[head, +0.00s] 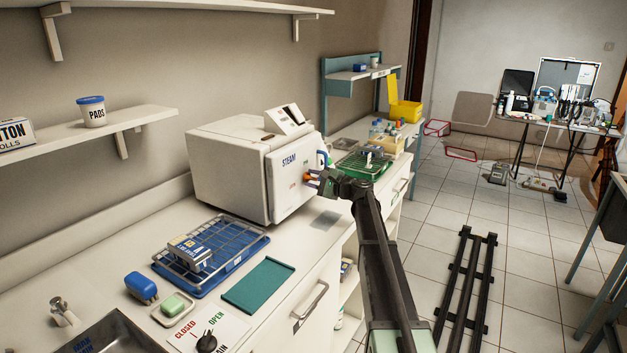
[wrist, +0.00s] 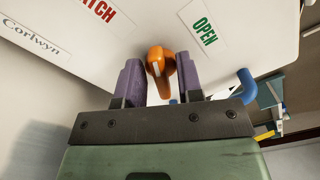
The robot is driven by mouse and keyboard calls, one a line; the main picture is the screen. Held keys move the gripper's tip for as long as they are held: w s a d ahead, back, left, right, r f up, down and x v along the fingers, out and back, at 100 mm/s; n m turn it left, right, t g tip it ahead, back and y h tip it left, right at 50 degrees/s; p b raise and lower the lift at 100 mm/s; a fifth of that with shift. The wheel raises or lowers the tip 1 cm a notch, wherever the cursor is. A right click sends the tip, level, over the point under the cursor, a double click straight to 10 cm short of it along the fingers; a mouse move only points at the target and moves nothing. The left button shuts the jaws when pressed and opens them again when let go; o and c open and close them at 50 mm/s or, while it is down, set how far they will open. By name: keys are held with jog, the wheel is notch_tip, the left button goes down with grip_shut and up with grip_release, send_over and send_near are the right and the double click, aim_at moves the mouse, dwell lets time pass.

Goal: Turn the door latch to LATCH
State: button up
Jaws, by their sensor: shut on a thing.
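The white sterilizer marked STEAM (head: 230,160) stands on the counter, its door (head: 290,185) facing my arm. The orange door latch (wrist: 157,62) is between my gripper's two purple fingers in the wrist view. It also shows as a small orange spot in the head view (head: 307,177). My gripper (wrist: 160,72) is shut on the latch; a narrow gap seems to show beside the right finger. A red label ending in "ATCH" (wrist: 98,10) is at upper left and a green OPEN label (wrist: 203,28) at upper right. The latch's exact angle is hard to tell.
A blue handle (wrist: 248,82) sticks out at the door's right side. A blue tray with a wire rack (head: 215,255) and a teal mat (head: 258,285) lie on the counter in front. A green tray (head: 362,166) is beyond the sterilizer. Black rails (head: 468,285) lie on the floor.

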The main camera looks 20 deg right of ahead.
jog(key=n, duration=0.5)
jog(key=shift+f+n, duration=0.15)
jog(key=shift+n, duration=0.25)
dwell(0.3)
jog(key=o, duration=0.6)
jog(key=shift+c, duration=0.2)
jog(key=v, duration=1.1)
